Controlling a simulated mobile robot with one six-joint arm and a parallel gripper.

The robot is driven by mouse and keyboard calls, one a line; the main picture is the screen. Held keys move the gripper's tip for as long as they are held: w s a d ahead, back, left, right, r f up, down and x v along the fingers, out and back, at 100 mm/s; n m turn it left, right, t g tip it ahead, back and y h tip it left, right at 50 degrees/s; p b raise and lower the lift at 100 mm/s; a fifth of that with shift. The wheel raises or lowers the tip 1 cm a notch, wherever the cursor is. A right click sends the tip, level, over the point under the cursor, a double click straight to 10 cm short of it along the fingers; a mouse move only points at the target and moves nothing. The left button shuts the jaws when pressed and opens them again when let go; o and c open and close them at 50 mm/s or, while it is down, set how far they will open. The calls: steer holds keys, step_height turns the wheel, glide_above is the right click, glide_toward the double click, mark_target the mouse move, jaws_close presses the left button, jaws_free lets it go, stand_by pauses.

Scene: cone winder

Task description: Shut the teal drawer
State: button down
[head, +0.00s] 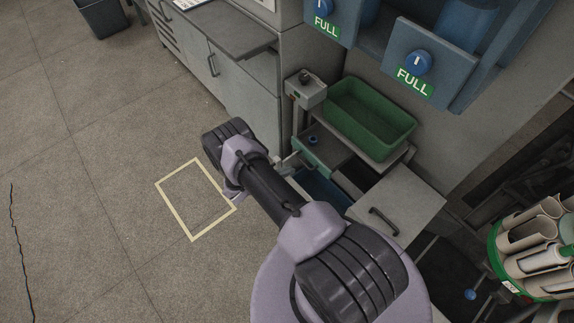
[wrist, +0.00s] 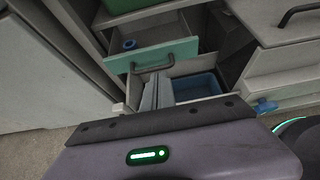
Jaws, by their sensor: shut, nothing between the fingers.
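The teal drawer (wrist: 180,50) is pulled open in the wrist view, its dark bar handle (wrist: 152,66) on the front. A small blue ring-shaped item (wrist: 129,44) lies inside it. In the head view the teal drawer (head: 318,157) shows only partly behind my arm. My gripper (wrist: 158,80) is shut and empty. Its fingertips appear just below the teal front and its handle in the wrist view; whether they touch cannot be told. In the head view the gripper (head: 290,161) is largely hidden by my arm.
Below the teal drawer a grey drawer stands open with a blue bin (wrist: 197,86) inside. A grey drawer with a dark handle (head: 384,221) is to the right. A green tray (head: 368,112) sits above. White tubes (head: 535,245) stand at far right. Floor at left is clear.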

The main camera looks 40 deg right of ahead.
steer(key=b, duration=0.3)
glide_toward(314, 159)
step_height(314, 159, down, 4)
steer(key=d, duration=0.2)
steer(key=shift+w+d+r+b, duration=0.1)
steer(key=shift+w+d+b, duration=0.1)
steer(key=shift+d, duration=0.35)
steer(key=shift+w+d+b, duration=0.1)
steer(key=shift+d+b, duration=0.1)
steer(key=shift+d, duration=0.3)
steer(key=shift+d+r, duration=0.15)
steer(key=shift+d, duration=0.5)
